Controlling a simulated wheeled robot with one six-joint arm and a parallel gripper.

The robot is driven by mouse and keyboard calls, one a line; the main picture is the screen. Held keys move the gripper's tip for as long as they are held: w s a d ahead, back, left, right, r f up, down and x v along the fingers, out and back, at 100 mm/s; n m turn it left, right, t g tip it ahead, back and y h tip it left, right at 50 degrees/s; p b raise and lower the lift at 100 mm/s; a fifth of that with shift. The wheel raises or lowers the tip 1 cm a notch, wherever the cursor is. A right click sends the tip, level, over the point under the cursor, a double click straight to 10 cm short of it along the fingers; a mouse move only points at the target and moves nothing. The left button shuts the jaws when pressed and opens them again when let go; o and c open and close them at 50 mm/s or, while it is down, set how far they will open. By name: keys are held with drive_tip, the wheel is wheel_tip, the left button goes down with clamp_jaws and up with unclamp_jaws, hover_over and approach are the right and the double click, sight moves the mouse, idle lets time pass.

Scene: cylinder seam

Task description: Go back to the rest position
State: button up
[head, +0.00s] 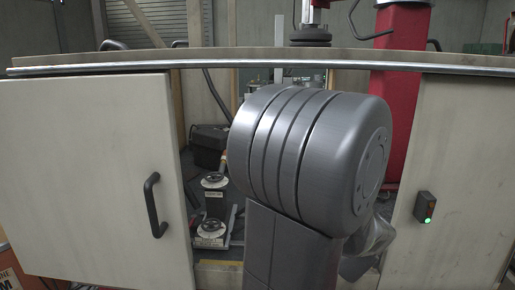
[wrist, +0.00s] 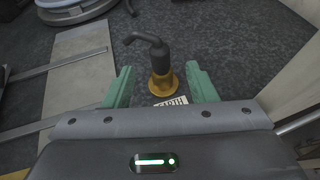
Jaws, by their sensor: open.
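My gripper (wrist: 158,66) shows in the wrist view with its two green fingers spread apart. Nothing is clasped between them. A black bent handle on a yellow-brown round base (wrist: 162,80) stands beyond the fingers and shows in the gap; I cannot tell how far off it is. In the head view my own dark grey arm fills the middle, and the gripper cannot be made out there.
A white door (head: 95,180) with a black handle (head: 153,205) stands at left, a pale panel (head: 455,180) with a green-lit box (head: 424,207) at right. A metal-edged top (head: 130,66) spans above. Black-and-silver devices (head: 212,205) lie behind. A pale strip (wrist: 75,75) crosses dark floor.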

drive_tip(key=x, duration=0.9)
drive_tip(key=shift+w+f+b, duration=0.15)
drive_tip(key=shift+w+b, duration=0.1)
drive_tip(key=shift+b, duration=0.15)
wheel_tip(320, 180, up, 3)
drive_tip(key=p, duration=0.3)
drive_tip(key=shift+r+p, duration=0.7)
drive_tip(key=shift+p, duration=0.25)
drive_tip(key=shift+f, duration=0.1)
